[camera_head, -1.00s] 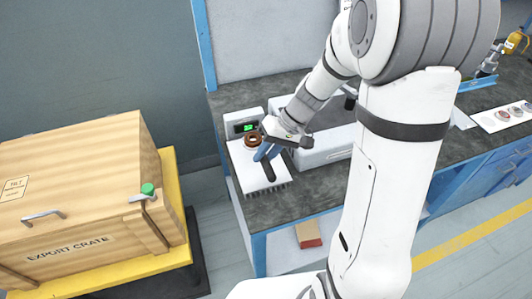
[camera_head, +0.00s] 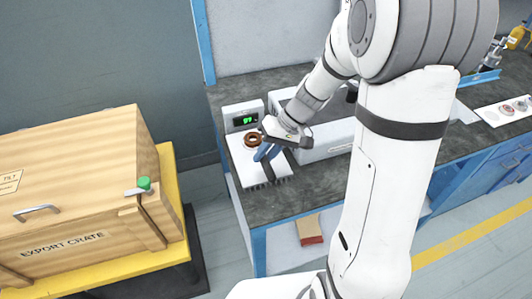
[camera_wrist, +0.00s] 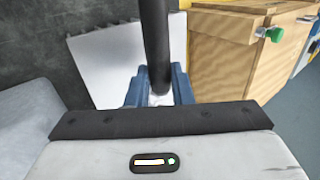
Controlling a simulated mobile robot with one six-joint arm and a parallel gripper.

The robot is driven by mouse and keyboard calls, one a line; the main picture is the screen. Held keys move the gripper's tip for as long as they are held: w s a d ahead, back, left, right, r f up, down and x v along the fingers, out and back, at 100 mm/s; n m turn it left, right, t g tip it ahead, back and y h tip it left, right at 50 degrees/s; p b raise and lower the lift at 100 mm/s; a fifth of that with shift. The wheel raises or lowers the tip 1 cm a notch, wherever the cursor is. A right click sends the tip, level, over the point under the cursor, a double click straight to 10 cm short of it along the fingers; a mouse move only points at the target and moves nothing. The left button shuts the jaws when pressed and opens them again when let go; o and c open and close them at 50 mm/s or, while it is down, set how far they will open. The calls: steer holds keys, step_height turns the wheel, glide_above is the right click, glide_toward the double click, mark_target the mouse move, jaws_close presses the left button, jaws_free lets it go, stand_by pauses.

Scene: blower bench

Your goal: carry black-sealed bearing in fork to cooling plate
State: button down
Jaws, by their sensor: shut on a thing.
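My gripper (camera_head: 266,153) has blue jaws shut on the black handle of a fork (camera_head: 268,172). In the wrist view the handle (camera_wrist: 155,45) rises between the jaws (camera_wrist: 160,88). The plate also shows in the wrist view (camera_wrist: 103,65). The bearing is hidden there.
A box with a green display (camera_head: 243,119) stands behind the plate. A pale machine (camera_head: 325,145) stands to the right on the dark bench (camera_head: 285,205). A wooden export crate (camera_head: 75,185) on a yellow base stands left, across a gap.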

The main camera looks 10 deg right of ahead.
steer(key=shift+f+b, duration=0.25)
steer(key=shift+b, duration=0.05)
stand_by(0.5)
steer(key=c, duration=1.2)
jaws_free()
steer(key=shift+r, duration=0.1)
steer(key=s+v, duration=0.1)
steer(key=v, duration=0.7)
steer(key=s+d+r+t+h+p, duration=0.1)
steer(key=s+r+h, duration=0.1)
steer(key=s, duration=0.2)
steer(key=s+d+r+m+t+h+p, duration=0.1)
steer(key=s+d+r+h+p, duration=0.1)
steer(key=s, duration=0.3)
steer(key=s+d+r+m+t+h+p, duration=0.1)
steer(key=s+r+h+p, duration=0.1)
steer(key=s+r, duration=0.2)
steer(key=shift+s+d+r+t+h, duration=0.1)
steer(key=shift+s+d+t+h, duration=0.2)
steer(key=shift+s+t, duration=0.1)
